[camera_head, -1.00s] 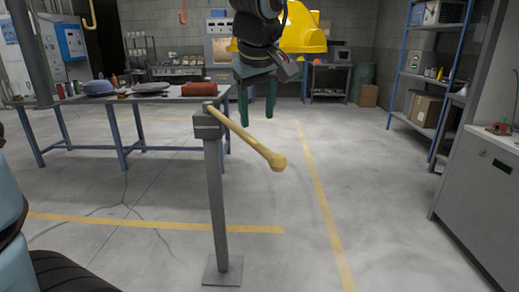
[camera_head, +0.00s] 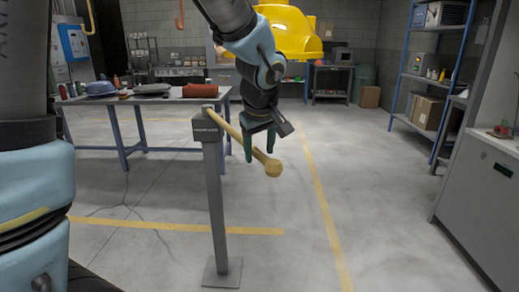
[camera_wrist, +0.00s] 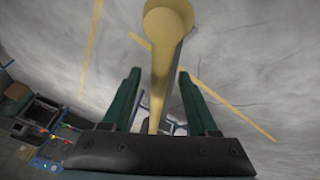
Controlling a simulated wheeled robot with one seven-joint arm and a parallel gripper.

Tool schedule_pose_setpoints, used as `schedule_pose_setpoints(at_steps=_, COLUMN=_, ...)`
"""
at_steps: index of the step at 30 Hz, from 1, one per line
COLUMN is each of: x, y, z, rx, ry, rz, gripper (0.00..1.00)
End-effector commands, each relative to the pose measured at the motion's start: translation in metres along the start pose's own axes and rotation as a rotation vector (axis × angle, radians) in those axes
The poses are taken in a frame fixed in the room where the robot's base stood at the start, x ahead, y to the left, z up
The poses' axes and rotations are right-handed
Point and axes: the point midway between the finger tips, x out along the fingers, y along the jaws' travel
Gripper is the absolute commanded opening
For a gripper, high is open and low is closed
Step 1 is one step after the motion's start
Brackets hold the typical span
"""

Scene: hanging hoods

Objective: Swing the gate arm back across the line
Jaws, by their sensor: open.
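The gate arm (camera_head: 241,137) is a pale yellow-tan bar with a thick knob at its free end. It is mounted on top of a grey post (camera_head: 215,205) and sticks out toward the front right. My gripper (camera_head: 261,150) is at the bar's outer part, just short of the knob, pointing down with its green fingers apart. In the wrist view the gate arm (camera_wrist: 168,60) runs between the two open fingers, with a visible gap on each side. The knob is nearest the top of that view.
Yellow lines (camera_head: 322,215) mark the floor. A workbench (camera_head: 150,98) with a red roll and other items stands behind the post. A yellow hood (camera_head: 288,30) hangs above. A grey cabinet (camera_head: 485,205) and blue shelving (camera_head: 432,75) stand at the right. The middle floor is clear.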

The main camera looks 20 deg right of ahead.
Motion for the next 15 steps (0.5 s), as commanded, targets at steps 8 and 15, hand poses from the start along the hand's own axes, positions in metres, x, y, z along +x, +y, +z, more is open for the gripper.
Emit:
schedule_pose_setpoints(at_steps=8, x=-0.0002, y=-0.0002, z=0.0001, rx=0.0, ry=0.0, rz=-0.001, gripper=0.41)
schedule_pose_setpoints(at_steps=15, x=-0.0003, y=-0.0002, z=0.0001, rx=0.001, ry=0.0, rz=-0.001, gripper=0.14)
